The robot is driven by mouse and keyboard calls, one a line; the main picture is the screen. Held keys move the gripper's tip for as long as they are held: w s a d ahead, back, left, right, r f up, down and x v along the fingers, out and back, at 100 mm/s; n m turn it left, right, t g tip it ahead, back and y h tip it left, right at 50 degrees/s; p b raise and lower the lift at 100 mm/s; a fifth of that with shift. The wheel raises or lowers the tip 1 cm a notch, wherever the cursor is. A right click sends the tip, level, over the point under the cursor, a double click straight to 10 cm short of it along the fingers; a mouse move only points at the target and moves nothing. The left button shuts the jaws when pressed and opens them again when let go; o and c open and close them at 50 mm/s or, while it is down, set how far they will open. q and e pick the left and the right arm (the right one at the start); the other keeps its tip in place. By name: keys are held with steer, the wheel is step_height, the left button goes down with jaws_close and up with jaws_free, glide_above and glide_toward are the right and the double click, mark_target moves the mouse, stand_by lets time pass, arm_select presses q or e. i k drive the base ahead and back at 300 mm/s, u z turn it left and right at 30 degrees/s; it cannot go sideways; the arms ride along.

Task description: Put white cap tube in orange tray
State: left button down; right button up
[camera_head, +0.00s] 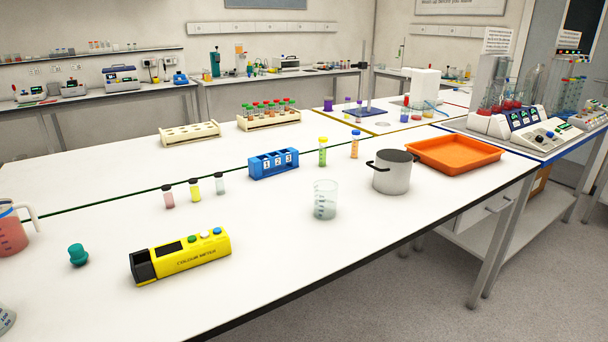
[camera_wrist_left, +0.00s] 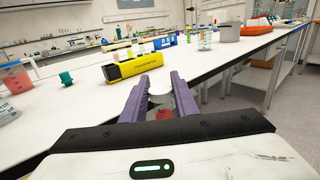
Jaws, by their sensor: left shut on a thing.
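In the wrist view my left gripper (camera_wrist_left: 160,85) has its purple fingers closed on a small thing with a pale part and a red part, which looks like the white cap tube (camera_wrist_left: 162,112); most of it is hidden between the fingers. The gripper is by the front side of the white table, apart from the tray. The orange tray (camera_head: 455,153) lies empty at the table's far right end in the head view. It also shows small in the wrist view (camera_wrist_left: 262,20). Neither gripper shows in the head view.
A metal pot (camera_head: 391,176) stands just left of the tray, and a glass beaker (camera_head: 325,203) is nearer. A yellow colour meter (camera_head: 190,254), small vials (camera_head: 194,190) and a blue rack (camera_head: 272,165) stand further left. The table's front right strip is clear.

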mark_target(453, 157)
steer(key=k, duration=1)
steer(key=z, duration=0.95)
steer(key=i, duration=0.3)
steer(key=z, duration=0.9)
steer(key=i, duration=3.6)
steer(key=u, duration=0.75)
